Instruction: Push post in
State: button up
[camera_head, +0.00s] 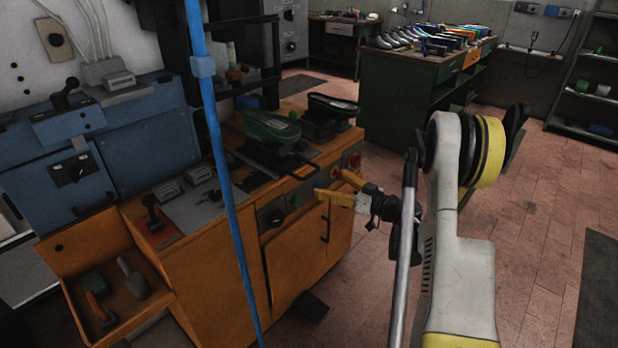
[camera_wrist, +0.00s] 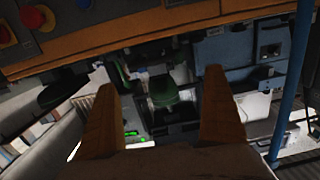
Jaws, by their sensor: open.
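I cannot tell for certain which part is the post. My gripper (camera_head: 328,184) is in front of the cabinet's upper front edge, near its buttons. Its two orange-yellow fingers are apart and hold nothing. In the wrist view the fingers (camera_wrist: 158,80) stand wide apart. A dark green piece (camera_wrist: 163,88) shows between them, seemingly farther off. Contact with the cabinet cannot be told.
A red button (camera_head: 354,161) and a dark round control (camera_head: 272,214) are on the cabinet front. A blue upright pole (camera_head: 225,190) crosses the view. An open orange drawer (camera_head: 75,290) holds tools at lower left. A green bench (camera_head: 385,95) with shoe forms stands behind.

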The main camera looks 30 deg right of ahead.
aim_at(313, 174)
jog(key=shift+t, duration=0.5)
jog(key=b+x, duration=0.1)
jog(key=x, duration=0.2)
jog(key=d+f+b+x, duration=0.1)
jog(key=x, duration=0.2)
jog(key=b+x, duration=0.1)
jog(key=x, duration=0.2)
jog(key=shift+w+d+f, duration=0.15)
jog(key=shift+w+f, duration=0.25)
jog(key=shift+w, duration=0.05)
jog(key=c, duration=1.3)
jog(key=shift+w, duration=0.15)
